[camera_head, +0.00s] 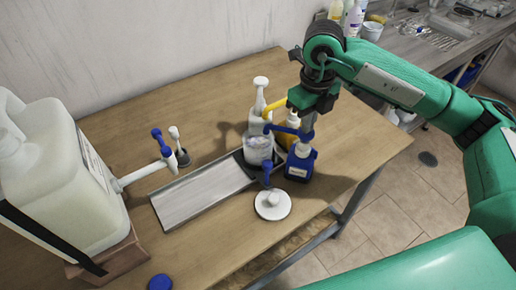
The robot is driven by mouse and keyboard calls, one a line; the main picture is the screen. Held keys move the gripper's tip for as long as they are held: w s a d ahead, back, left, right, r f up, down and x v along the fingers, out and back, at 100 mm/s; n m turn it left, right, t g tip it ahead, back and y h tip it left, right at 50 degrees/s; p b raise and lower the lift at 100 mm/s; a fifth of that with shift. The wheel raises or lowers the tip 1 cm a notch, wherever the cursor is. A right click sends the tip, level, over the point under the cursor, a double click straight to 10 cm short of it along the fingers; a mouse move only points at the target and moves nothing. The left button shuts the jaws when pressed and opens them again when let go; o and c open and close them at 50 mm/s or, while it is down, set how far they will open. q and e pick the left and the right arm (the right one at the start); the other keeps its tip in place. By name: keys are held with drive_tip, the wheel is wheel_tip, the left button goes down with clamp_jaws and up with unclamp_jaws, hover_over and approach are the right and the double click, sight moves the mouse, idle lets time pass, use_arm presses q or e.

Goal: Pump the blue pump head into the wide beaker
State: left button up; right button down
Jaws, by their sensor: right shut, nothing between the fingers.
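The blue pump head (283,130) sits on a blue bottle (300,163) with a white label, right of the table's middle. Its spout points left, toward a clear beaker (259,150), which I take as the wide beaker. My right gripper (307,118) is shut and empty, pointing down directly over the pump head. It hides part of the head, and I cannot tell whether it touches it. My left gripper is not in view.
A yellow pump bottle (292,130) and a white pump bottle (261,118) stand close behind. A white disc (273,205) lies in front, below a blue spout (267,172). A large white canister (55,180) with a tap fills the left.

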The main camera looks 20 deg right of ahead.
drive_tip(key=shift+r+p, duration=1.2)
drive_tip(key=shift+r, duration=1.35)
wheel_tip(320, 180, up, 6)
drive_tip(key=p, duration=0.3)
